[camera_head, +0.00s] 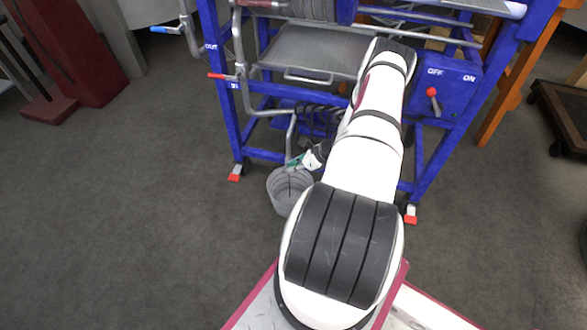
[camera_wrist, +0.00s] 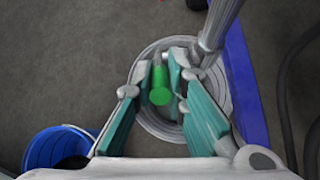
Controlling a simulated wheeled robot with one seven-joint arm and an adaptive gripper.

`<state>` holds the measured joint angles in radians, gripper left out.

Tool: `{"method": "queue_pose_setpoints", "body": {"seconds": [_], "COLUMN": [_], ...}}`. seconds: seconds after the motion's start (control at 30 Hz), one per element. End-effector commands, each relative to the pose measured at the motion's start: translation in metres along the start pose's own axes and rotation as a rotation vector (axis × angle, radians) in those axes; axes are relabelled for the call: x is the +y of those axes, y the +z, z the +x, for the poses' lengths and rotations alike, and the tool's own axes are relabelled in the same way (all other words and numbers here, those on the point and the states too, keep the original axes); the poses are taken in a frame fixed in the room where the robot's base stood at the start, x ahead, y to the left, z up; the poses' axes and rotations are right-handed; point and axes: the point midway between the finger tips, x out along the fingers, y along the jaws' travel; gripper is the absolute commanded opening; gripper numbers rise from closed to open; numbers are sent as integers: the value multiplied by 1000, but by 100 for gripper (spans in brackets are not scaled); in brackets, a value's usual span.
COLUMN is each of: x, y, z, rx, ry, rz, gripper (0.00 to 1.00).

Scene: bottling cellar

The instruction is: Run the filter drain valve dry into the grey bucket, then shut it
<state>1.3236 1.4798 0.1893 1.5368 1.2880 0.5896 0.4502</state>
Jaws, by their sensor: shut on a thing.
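The grey bucket (camera_head: 279,197) stands on the floor by the front left leg of the blue filter frame. In the wrist view the bucket (camera_wrist: 158,128) lies below my fingers. A grey drain pipe (camera_head: 290,132) comes down above it, and its end shows at upper right in the wrist view (camera_wrist: 214,30). My gripper (camera_wrist: 162,85) is shut on a green valve handle (camera_wrist: 159,95) above the bucket. In the head view my gripper (camera_head: 300,161) is small and partly hidden by my arm. A small reddish streak shows near the pipe's end; whether liquid runs is unclear.
The blue filter frame (camera_head: 229,110) has a blue-handled tap, a red-handled tap (camera_head: 218,76) and a red-knobbed OFF/ON switch (camera_head: 432,92). A blue bucket (camera_wrist: 43,150) stands at lower left in the wrist view.

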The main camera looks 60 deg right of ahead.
Motion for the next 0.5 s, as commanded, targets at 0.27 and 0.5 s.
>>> {"method": "queue_pose_setpoints", "body": {"seconds": [0.27,0.5], "x": [1,2], "y": [16,24], "z": [1,5], "rx": [245,396], "ry": [-52,-83], "rz": [-8,-10], "gripper": [0,0]}}
